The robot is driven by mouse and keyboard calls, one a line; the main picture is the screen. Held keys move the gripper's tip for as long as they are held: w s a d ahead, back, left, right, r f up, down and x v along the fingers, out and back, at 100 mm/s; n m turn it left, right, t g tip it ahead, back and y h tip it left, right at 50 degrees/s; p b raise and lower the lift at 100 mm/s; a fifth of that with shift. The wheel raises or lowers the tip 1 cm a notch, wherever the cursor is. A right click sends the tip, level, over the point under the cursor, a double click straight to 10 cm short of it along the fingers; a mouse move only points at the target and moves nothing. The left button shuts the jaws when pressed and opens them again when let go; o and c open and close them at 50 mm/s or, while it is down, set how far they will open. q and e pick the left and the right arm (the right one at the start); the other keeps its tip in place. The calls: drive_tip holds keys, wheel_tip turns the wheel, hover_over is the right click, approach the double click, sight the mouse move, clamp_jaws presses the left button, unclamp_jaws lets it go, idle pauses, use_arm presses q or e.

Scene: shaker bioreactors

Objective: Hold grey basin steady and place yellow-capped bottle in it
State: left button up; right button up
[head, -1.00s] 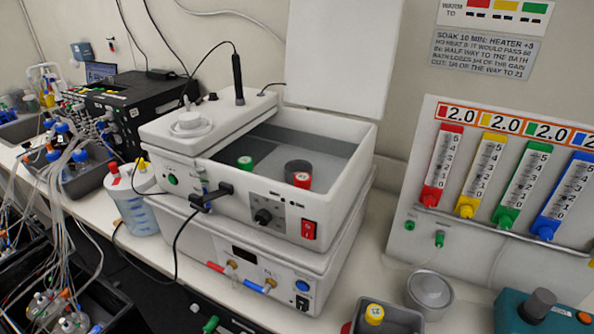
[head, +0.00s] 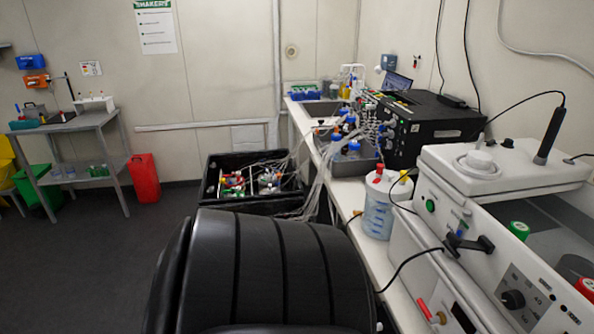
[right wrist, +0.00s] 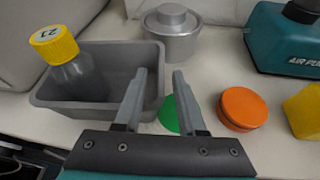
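In the right wrist view the grey basin (right wrist: 95,114) sits on the white bench at the left. The yellow-capped bottle (right wrist: 74,80) is inside the basin's left end; its cap is marked 21. It slants in this view, but I cannot tell whether it is truly tilted. My right gripper (right wrist: 159,73) is open and empty, with its left finger overlapping the basin's right end in the picture. Contact with the basin cannot be told. My left gripper is not in view. The head view does not show the basin or this bottle.
A grey lidded pot (right wrist: 172,35), green disc (right wrist: 170,115), orange cap (right wrist: 241,108) and teal device (right wrist: 286,42) surround the right gripper. In the head view, a white water bath (head: 460,180) and a clear jug (head: 379,210) line the bench; a black crate (head: 255,200) and open floor lie left.

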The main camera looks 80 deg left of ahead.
drive_tip(key=v, duration=1.1)
drive_tip(key=s+d+f+n+g+b, duration=0.1)
drive_tip(key=s+f+n+g+b, duration=0.3)
drive_tip(key=f+n, duration=0.85)
drive_tip(key=s+d+f+n+g+b, duration=0.1)
drive_tip(key=s+f+n+b, duration=0.6)
drive_tip(key=f, duration=1)
drive_tip(key=s+d+f+n+g+h+b, duration=0.1)
drive_tip(key=s+d+f+n+g+b, duration=0.2)
drive_tip(key=s+f+n, duration=0.6)
drive_tip(key=s+d+f+n+g+b, duration=0.4)
drive_tip(key=s+d+f+n, duration=0.1)
drive_tip(key=s+f+n, duration=0.4)
drive_tip(key=shift+s+f+n+h, duration=0.4)
drive_tip(key=shift+s+f, duration=0.1)
drive_tip(key=shift+f, duration=0.25)
drive_tip(key=shift+a, duration=0.1)
